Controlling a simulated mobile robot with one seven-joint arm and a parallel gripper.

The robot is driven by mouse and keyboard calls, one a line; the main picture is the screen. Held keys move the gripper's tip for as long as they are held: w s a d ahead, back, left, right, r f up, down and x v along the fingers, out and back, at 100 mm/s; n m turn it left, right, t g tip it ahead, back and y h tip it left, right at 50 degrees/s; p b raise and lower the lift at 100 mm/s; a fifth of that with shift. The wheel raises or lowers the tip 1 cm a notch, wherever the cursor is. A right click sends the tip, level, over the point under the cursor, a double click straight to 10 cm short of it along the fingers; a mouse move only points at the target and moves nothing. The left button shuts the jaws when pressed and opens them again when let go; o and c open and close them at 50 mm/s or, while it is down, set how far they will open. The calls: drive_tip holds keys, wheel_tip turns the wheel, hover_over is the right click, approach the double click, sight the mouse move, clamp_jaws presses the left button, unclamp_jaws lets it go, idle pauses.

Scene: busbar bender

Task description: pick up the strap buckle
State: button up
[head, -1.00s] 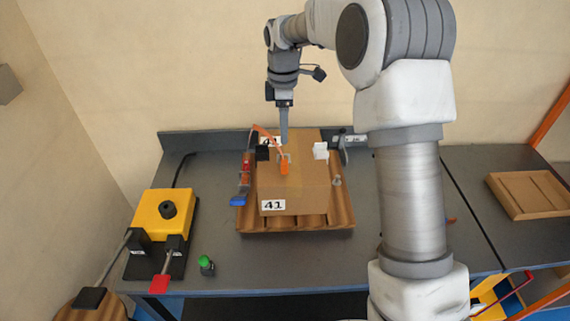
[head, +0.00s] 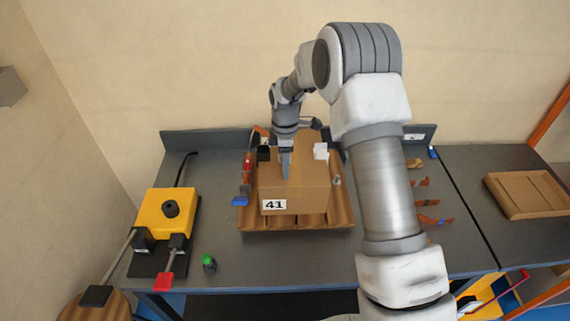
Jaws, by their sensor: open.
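A cardboard box (head: 315,199) with a "41" label sits on a slatted wooden pallet (head: 255,227) on the bench. My gripper (head: 286,174) points down at the middle of the box top, between a black block (head: 263,153) and a white block (head: 320,150). It is open, though the gap between its fingers is hard to see from here. The orange strap buckle is hidden behind my gripper. A bit of orange strap (head: 261,131) shows at the back left of the box. Contact between fingers and buckle cannot be told.
A red tool with a blue end (head: 241,200) lies left of the box. Copper pieces (head: 428,203) lie right of my arm. A wooden tray (head: 532,194) is at far right.

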clamp_jaws()
drive_tip(key=shift+r, duration=0.1)
idle(0.5)
